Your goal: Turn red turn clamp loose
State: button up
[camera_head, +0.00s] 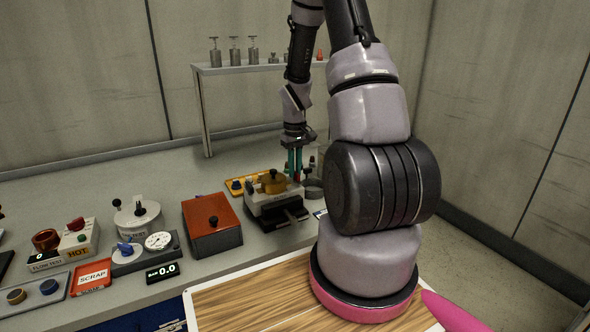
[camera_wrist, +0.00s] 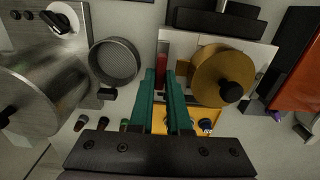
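The red turn clamp (camera_wrist: 161,66) shows as a narrow upright red bar at the left edge of the fixture plate in the wrist view. My gripper (camera_wrist: 160,78) has two teal fingers with a narrow gap, and the red bar lies between and just beyond their tips. Whether the tips touch it is not clear. In the head view my gripper (camera_head: 295,177) points down at the fixture (camera_head: 262,204), with some red showing by the fingers. A brass cylinder (camera_wrist: 220,72) with a black knob sits on the fixture, just right of the fingers.
A round mesh cup (camera_wrist: 114,62) and a large metal cylinder (camera_wrist: 40,85) stand left of the fingers in the wrist view. A yellow tray (camera_wrist: 172,120) lies below them. A red-orange box (camera_head: 212,225) stands left of the fixture in the head view.

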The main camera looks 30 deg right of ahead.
jog(key=o, duration=0.4)
jog(key=shift+r, duration=0.1)
notch_tip(320, 180, up, 11)
jog(key=shift+f, duration=0.15)
dwell(0.5)
jog(key=s+a+r+m+t, duration=0.1)
jog(key=s+a+r+t, duration=0.15)
jog(key=r, duration=0.45)
jog(key=s+a+r+m+t, duration=0.1)
jog(key=s+a+r, duration=0.3)
jog(key=r, duration=0.4)
jog(key=s+a+r+m+t, duration=0.1)
jog(key=s+a+r, duration=0.1)
jog(key=s, duration=0.2)
jog(key=s+a+r+m+t+y, duration=0.1)
jog(key=s+a+r, duration=0.1)
jog(key=s, duration=0.3)
jog(key=s+a+r+t+y, duration=0.1)
jog(key=s+a+r, duration=0.2)
jog(key=s+r, duration=0.1)
jog(key=shift+s+r+m+t, duration=0.25)
jog(key=shift+s+m+t, duration=0.1)
jog(key=shift+m, duration=0.05)
